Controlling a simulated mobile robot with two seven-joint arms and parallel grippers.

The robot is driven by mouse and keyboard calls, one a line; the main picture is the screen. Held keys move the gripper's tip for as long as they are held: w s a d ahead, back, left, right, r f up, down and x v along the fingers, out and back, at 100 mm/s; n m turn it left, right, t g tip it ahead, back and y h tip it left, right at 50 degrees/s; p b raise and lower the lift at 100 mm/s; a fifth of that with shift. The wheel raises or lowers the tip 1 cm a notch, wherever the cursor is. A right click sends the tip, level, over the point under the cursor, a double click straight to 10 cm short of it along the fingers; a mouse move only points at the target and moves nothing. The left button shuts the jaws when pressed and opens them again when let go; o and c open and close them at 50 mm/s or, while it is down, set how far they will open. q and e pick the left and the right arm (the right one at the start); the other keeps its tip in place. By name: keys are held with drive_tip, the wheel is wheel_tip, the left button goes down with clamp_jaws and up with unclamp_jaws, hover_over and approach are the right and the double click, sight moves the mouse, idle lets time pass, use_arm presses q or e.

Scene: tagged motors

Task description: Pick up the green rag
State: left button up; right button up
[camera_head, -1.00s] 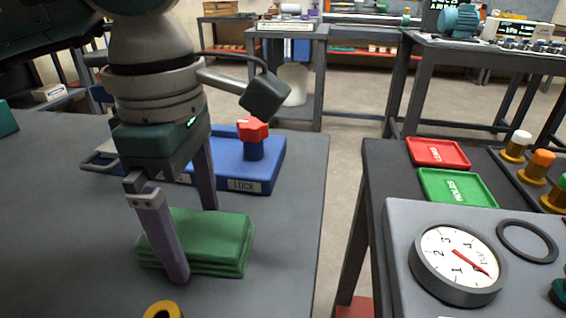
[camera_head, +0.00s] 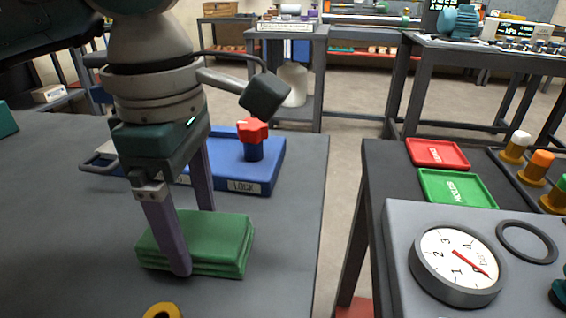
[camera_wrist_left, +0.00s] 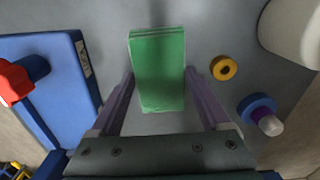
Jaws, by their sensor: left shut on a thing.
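The green rag (camera_head: 218,240) is a folded stack lying on the grey table in the head view. It also shows in the left wrist view (camera_wrist_left: 158,62), between my two fingers. My left gripper (camera_head: 194,240) points down over the rag, with one finger along its near left side and the other at its far side. In the left wrist view the fingers (camera_wrist_left: 158,92) touch the rag's two sides, and the gripper is shut on it. The rag still appears to rest on the table. My right gripper is not in view.
A blue lockout board (camera_head: 265,165) with a red knob (camera_head: 252,131) lies just behind the rag. A yellow ring (camera_head: 162,311) is at the near edge of the view; a blue ring piece (camera_wrist_left: 256,108) lies near it. A second bench with a dial gauge (camera_head: 458,262) stands right, across a gap.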

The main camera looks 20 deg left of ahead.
sight(194, 230)
use_arm(q)
wheel_tip(194, 230, up, 20)
drive_tip(key=p, duration=0.5)
